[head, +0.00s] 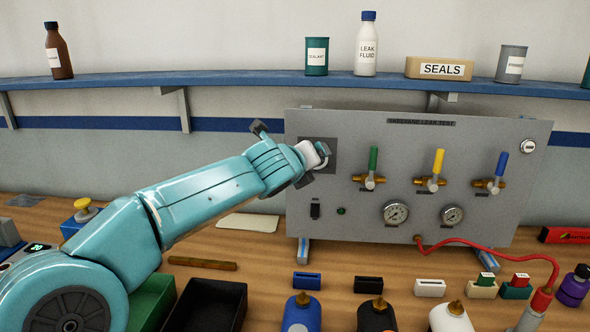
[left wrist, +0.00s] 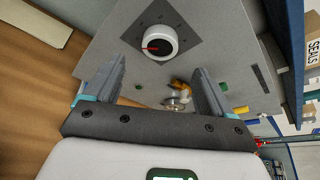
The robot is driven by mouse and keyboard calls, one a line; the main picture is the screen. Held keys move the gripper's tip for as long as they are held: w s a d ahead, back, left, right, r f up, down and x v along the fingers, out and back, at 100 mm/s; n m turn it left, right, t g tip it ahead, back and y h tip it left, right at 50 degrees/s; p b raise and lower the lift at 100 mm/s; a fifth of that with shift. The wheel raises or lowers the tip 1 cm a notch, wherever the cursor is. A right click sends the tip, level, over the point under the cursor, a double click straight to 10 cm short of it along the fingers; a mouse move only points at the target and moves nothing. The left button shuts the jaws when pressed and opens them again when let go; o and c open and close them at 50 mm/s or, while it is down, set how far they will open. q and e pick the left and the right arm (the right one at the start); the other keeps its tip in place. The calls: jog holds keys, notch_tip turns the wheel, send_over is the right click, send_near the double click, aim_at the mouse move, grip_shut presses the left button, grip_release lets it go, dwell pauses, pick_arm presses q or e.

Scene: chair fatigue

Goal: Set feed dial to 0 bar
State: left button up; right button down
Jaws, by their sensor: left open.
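The feed dial, a white round knob with a red pointer line (left wrist: 159,43), sits on a dark square plate in the left wrist view. Its pointer aims left in that tilted picture; scale marks surround it, too small to read. In the head view the dial (head: 323,150) is partly hidden behind my left arm. My left gripper (head: 290,156) is in front of the panel's upper left. In the left wrist view my left gripper (left wrist: 158,68) is open and empty, with the dial beyond the fingertips, apart from them. My right gripper is not in view.
The grey leak-test panel (head: 400,155) carries green, yellow and blue lever valves, two gauges (head: 396,213) and a small switch (head: 315,209). A red hose (head: 480,243) runs from it. Bottles and small blocks stand on the bench in front. A blue shelf (head: 200,80) runs above.

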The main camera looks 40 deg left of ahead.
pick_arm(q)
jog(key=v, duration=0.9)
jog(key=shift+b, duration=0.3)
jog(key=shift+s, duration=0.15)
